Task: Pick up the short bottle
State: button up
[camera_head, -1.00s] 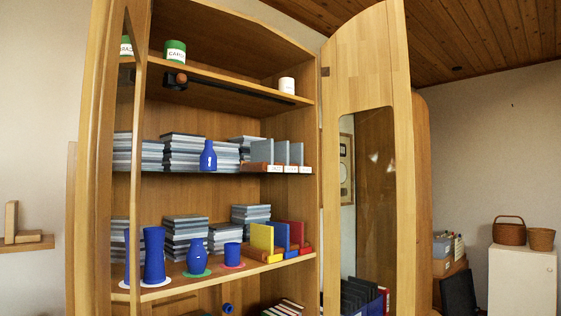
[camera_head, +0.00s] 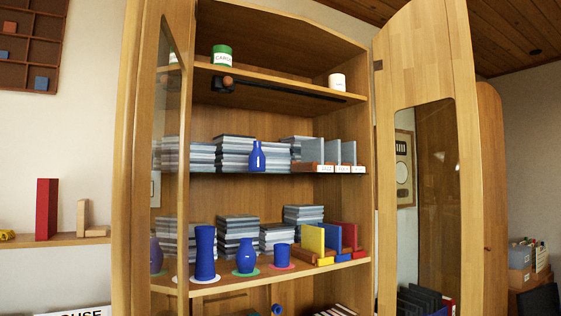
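Several blue vessels stand in an open wooden cabinet. A blue bottle with a round body and short neck (camera_head: 245,258) stands upright on a green coaster on the lower shelf. A slimmer blue bottle (camera_head: 257,156) stands on the shelf above, in front of stacked books. A tall blue cylinder (camera_head: 205,252) stands on a white coaster, left of the round bottle. A short blue cup (camera_head: 281,255) stands on a red coaster to its right. I cannot tell for certain which bottle the task calls short. My gripper is not in view.
The cabinet's glass door (camera_head: 169,110) stands open at left, the other door (camera_head: 428,60) at right. Book stacks (camera_head: 238,230) fill the shelf behind the vessels. Yellow, blue and red bookends (camera_head: 313,238) stand at right. A green can (camera_head: 222,57) and white cup (camera_head: 336,82) stand on top.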

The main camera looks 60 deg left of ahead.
aim_at(257, 162)
jog(key=i, duration=0.65)
jog(key=u, duration=1.95)
